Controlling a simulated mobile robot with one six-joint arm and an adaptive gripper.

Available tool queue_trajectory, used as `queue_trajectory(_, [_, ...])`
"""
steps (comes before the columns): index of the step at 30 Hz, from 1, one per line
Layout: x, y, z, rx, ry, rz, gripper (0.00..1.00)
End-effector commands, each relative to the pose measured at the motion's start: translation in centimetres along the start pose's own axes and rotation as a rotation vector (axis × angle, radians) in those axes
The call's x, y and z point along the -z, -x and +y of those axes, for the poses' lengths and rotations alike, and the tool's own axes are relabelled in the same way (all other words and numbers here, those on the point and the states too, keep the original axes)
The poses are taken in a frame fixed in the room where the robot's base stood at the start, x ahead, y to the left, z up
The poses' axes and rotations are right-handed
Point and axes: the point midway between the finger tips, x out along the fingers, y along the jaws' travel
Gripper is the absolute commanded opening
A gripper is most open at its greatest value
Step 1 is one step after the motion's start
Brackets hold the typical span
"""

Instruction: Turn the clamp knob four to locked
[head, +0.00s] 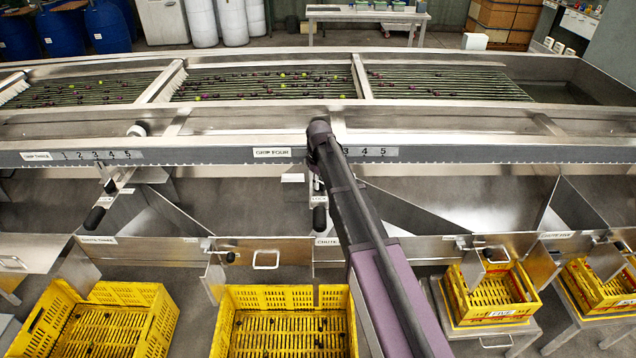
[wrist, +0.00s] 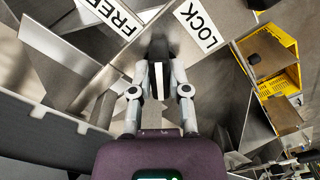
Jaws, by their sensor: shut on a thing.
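In the wrist view the clamp knob (wrist: 158,50) is dark with a white stripe, and sits between my two fingertips. The stripe points up the picture, between the FREE label (wrist: 113,15) at upper left and the LOCK label (wrist: 200,24) at upper right. My gripper (wrist: 158,82) is shut on the knob, one finger on each side. In the head view my gripper (head: 319,140) is at the front rail by the label for four (head: 272,153). The knob is hidden there behind my arm.
The long metal rail (head: 220,156) carries numbered scales. A black-ended lever (head: 319,218) hangs just below my gripper, and a similar one (head: 95,218) is at left. Yellow crates (head: 285,298) stand below the chutes. Small dark fruit lies on the rollers behind.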

Motion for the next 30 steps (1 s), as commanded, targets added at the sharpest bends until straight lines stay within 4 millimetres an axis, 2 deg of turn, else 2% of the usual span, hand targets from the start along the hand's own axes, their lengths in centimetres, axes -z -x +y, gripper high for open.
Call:
queue_trajectory(18, [-0.13,-0.04,-0.17,0.001,-0.580,-0.004,0.00])
queue_trajectory(30, [-0.14,-0.05,-0.23,0.002,-0.841,-0.004,0.00])
